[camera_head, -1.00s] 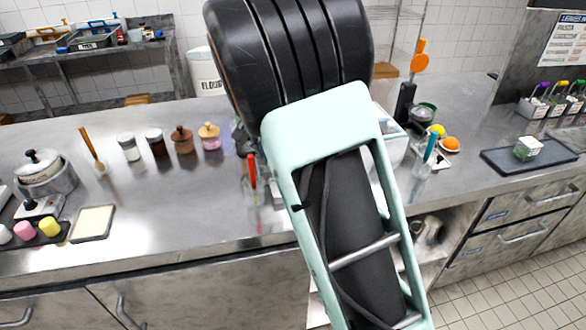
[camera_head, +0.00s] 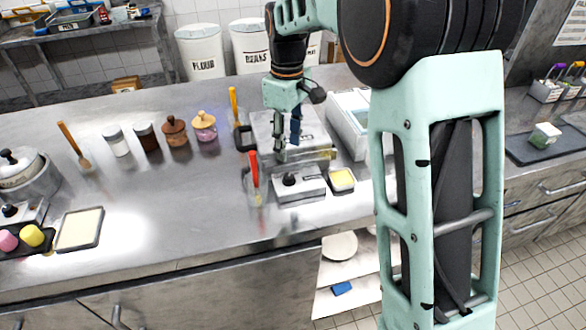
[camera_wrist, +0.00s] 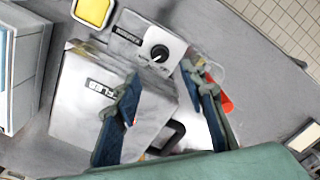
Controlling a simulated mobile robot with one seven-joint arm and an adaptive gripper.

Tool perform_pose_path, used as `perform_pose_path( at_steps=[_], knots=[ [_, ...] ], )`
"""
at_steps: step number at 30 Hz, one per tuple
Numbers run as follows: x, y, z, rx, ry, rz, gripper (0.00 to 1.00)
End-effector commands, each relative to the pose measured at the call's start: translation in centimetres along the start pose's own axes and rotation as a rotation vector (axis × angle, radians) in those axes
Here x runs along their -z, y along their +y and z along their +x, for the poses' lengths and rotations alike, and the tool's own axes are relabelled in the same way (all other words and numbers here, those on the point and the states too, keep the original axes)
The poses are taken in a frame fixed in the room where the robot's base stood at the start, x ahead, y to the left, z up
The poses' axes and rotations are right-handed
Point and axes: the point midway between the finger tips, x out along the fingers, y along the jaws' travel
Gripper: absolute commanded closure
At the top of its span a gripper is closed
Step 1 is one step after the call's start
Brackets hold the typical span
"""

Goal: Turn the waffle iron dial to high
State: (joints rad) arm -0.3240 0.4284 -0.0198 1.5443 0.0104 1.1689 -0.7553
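The waffle iron (camera_head: 312,132) is a silver box on the counter; it also shows in the wrist view (camera_wrist: 75,110), with a partly hidden label. A small metal control box (camera_head: 312,189) sits at its front and bears the black dial (camera_head: 289,179). In the wrist view the dial (camera_wrist: 160,54) is round with a pale pointer mark; I cannot read its setting. My gripper (camera_head: 287,150) is above the waffle iron, behind and above the dial. In the wrist view its two fingers (camera_wrist: 160,76) are apart and empty, with the dial just beyond and between the tips.
A clear holder with a red-handled utensil (camera_head: 254,170) stands left of the control box. A yellow-filled small tray (camera_head: 342,180) is close on its right. A white bin (camera_head: 350,120) stands right of the iron.

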Motion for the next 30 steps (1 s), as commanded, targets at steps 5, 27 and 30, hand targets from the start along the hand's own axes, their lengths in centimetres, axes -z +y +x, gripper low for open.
perform_pose_path(
  at_steps=[5, 27, 30],
  knots=[
    [-0.1, -0.1, 3.4, 0.003, -0.004, 0.001, 0.62],
    [0.0, 0.0, 9.7, -0.001, 0.0, 0.004, 0.62],
    [0.0, 0.0, 9.7, -0.001, 0.0, 0.004, 0.71]
  ],
)
